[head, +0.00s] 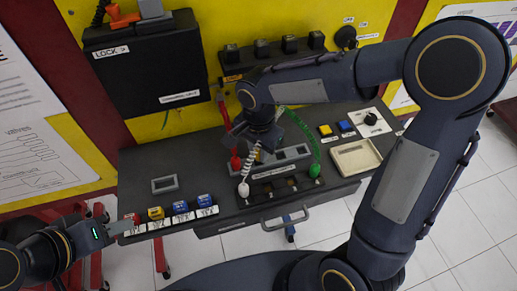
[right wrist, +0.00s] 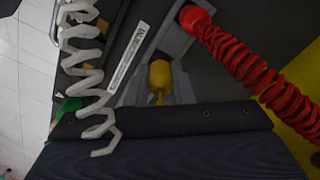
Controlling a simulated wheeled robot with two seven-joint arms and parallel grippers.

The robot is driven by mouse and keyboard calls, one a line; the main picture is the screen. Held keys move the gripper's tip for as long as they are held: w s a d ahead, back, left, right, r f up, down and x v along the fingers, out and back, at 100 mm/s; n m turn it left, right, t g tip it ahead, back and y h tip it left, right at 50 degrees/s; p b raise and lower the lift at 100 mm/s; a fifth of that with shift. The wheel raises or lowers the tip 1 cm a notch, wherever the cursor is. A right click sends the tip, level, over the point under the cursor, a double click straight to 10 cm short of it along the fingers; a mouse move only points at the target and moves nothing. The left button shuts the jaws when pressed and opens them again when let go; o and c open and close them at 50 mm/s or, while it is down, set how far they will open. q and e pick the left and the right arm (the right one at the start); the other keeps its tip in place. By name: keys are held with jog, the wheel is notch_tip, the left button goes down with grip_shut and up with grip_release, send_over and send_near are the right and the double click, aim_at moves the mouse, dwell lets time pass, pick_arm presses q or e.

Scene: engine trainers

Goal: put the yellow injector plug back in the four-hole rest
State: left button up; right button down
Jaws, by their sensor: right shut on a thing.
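The yellow injector plug (right wrist: 159,78) shows between the grey fingers of my right gripper (right wrist: 155,92) in the right wrist view. In the head view my right gripper (head: 257,148) is over the grey slotted panel (head: 292,153), and a bit of yellow shows under it. It is shut on the yellow plug. The dark four-hole rest (head: 280,188) lies just in front of that panel, with the white plug (head: 243,189) at its left and the green plug (head: 315,170) at its right. My left gripper (head: 117,227) is beside the labelled blocks; its fingers are unclear.
A red plug (head: 235,162) with a coiled red cord (right wrist: 240,58) is left of the right gripper. A white coiled cord (right wrist: 88,70) hangs close by. Coloured blocks (head: 181,208) line the left front edge. A beige tray (head: 355,158) lies at the right.

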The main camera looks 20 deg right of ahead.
jog(key=shift+f+b, duration=0.8)
jog(key=shift+f, duration=0.1)
jog(key=c, duration=1.5)
grip_release()
jog(key=shift+r+p, duration=2)
jog(key=shift+r, duration=0.8)
jog(key=shift+r+p, duration=0.75)
jog(key=shift+r, duration=0.25)
jog(key=o, duration=0.6)
